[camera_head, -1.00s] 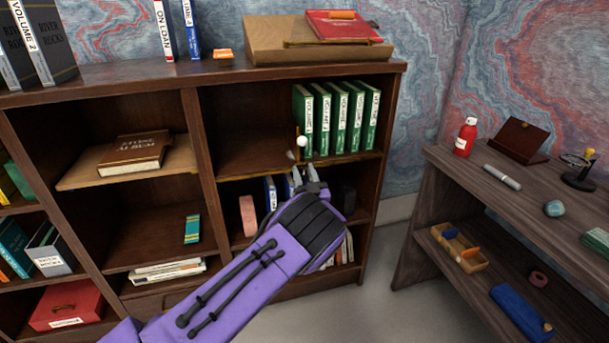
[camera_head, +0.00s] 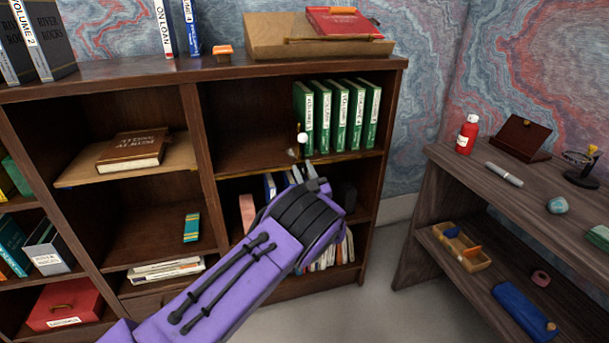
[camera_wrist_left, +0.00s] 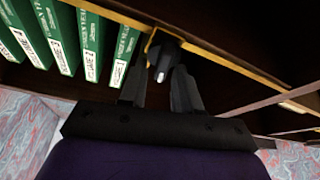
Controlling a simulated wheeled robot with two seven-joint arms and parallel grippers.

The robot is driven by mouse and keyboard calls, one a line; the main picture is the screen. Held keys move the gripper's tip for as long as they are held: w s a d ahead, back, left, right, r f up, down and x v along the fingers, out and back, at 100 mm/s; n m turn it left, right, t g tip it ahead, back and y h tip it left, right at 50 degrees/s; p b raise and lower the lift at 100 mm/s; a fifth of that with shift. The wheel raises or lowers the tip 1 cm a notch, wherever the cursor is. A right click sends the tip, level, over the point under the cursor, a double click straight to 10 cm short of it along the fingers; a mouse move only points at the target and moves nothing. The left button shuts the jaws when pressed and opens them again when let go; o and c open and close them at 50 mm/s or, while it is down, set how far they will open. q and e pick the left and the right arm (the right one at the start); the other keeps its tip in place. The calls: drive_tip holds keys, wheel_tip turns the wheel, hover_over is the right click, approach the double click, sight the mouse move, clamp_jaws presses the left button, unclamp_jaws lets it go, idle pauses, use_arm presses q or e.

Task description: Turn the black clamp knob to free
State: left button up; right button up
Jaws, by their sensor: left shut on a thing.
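The black clamp knob (camera_wrist_left: 165,47) is a dark piece under the shelf edge in the left wrist view, beside a yellow bracket. A pale tip shows on its near side. My left gripper (camera_wrist_left: 160,76) has its fingertips on either side of it and is shut on it. In the head view my left gripper (camera_head: 306,173) reaches up to the shelf edge below the green books, and the knob cannot be made out there. My right gripper is not in view.
Green volumes (camera_head: 337,118) stand on the shelf just above my left gripper. The shelf below holds a pink block (camera_head: 247,213) and blue books (camera_head: 270,187) left of the arm. A side desk (camera_head: 480,183) stands at the right, with open floor between.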

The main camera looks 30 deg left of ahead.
use_arm(q)
drive_tip(key=n, duration=0.1)
drive_tip(key=n+g+b, duration=0.1)
drive_tip(key=n+g, duration=0.1)
drive_tip(key=n, duration=0.1)
drive_tip(key=shift+s+a+f+y, duration=0.1)
drive_tip(key=shift+s+f+y, duration=0.05)
drive_tip(key=shift+f+y, duration=0.15)
drive_tip(key=n+g+b, duration=0.1)
drive_tip(key=n+g, duration=0.1)
drive_tip(key=n, duration=0.2)
drive_tip(key=shift+s+a+f+n+b, duration=0.1)
drive_tip(key=shift+n+b, duration=0.25)
drive_tip(key=shift+n, duration=0.05)
drive_tip(key=shift+s+f+n+g+h+b, duration=0.1)
drive_tip(key=shift+n+g+h+b, duration=0.45)
drive_tip(key=shift+n, duration=1.3)
drive_tip(key=shift+f+n+g+h+b, duration=0.15)
drive_tip(key=shift+n+g, duration=0.8)
drive_tip(key=shift+n, duration=0.9)
drive_tip(key=shift+a+r, duration=0.1)
clamp_jaws()
drive_tip(key=o, duration=0.7)
unclamp_jaws()
drive_tip(key=v, duration=1)
drive_tip(key=shift+d+p, duration=0.25)
drive_tip(key=shift+p, duration=0.1)
